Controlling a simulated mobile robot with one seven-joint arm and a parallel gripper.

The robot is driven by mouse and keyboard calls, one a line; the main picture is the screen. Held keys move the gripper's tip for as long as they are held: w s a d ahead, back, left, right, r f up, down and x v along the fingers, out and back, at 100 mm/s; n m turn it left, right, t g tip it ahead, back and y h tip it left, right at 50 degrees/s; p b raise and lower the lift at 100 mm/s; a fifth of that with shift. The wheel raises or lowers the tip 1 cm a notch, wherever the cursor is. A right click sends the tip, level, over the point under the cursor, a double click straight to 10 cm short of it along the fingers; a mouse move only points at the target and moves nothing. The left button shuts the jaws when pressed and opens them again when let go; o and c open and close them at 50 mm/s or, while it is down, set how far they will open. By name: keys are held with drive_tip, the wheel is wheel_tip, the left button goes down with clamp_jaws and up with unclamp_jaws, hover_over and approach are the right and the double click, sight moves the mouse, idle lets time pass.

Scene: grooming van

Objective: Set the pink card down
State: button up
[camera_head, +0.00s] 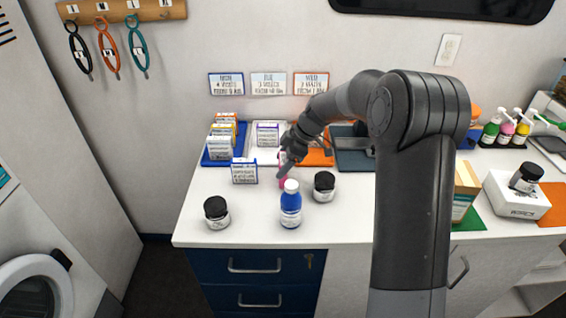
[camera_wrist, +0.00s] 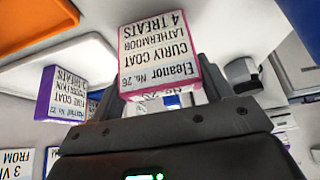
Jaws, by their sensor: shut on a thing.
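The pink card (camera_wrist: 160,55) is a block-like card with a pink edge. In the wrist view it reads "Eleanor No. 26, Curly Coat" upside down. My gripper (camera_wrist: 180,118) is shut on it at its near end. In the head view my gripper (camera_head: 287,167) points down over the white counter, behind the blue bottle. Only a small pink part of the card (camera_head: 283,182) shows there, partly covered by the gripper. I cannot tell whether the card touches the counter.
A blue-edged card (camera_head: 244,171) stands just left of my gripper; a purple-edged card (camera_head: 268,134) stands behind. A blue tray (camera_head: 212,161) holds several cards. A blue bottle (camera_head: 291,206) and black-lidded jars (camera_head: 216,213) (camera_head: 324,187) stand in front. An orange mat (camera_head: 318,157) lies behind right.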

drive_tip(key=shift+f, duration=0.25)
drive_tip(key=o, duration=1)
drive_tip(key=shift+c, duration=0.2)
drive_tip(key=v, duration=1.1)
drive_tip(key=s+d+r+m+t+h, duration=0.1)
drive_tip(key=s+d+r+m+h, duration=0.15)
drive_tip(key=s+r, duration=0.4)
drive_tip(key=s+d+m+t+h, duration=0.1)
drive_tip(key=s+m, duration=0.6)
drive_tip(key=s, duration=0.7)
drive_tip(key=s+d+m+t+h, duration=0.2)
drive_tip(key=s+d+m, duration=0.4)
drive_tip(key=s, duration=0.9)
drive_tip(key=shift+s+m+t, duration=0.25)
drive_tip(key=shift+m+t, duration=0.55)
drive_tip(key=shift+m, duration=0.45)
